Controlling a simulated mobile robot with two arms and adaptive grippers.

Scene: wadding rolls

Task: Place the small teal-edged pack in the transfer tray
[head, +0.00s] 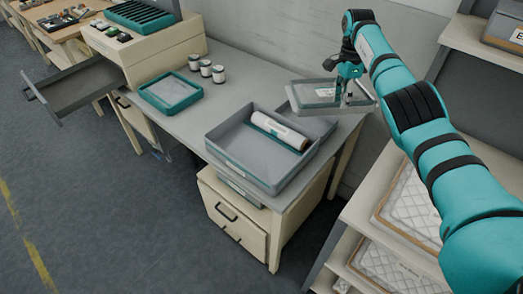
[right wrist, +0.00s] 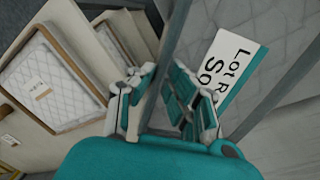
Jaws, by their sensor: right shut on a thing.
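My right gripper (head: 345,91) is shut on a pale quilted pack (head: 318,93) with a grey edge, held above the back right of the grey bench. In the right wrist view the pack (right wrist: 277,55) is close behind the fingers (right wrist: 168,95); it carries a white label with a teal strip, partly hidden by a finger. A shallow teal-rimmed tray (head: 146,96) lies on the bench left of the middle and looks empty. It is well to the left of the held pack. The left gripper is not in view.
Several small white jars (head: 205,68) stand behind the teal-rimmed tray. An open drawer (head: 75,88) juts out left. Shelves with quilted packs (head: 413,200) stand right.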

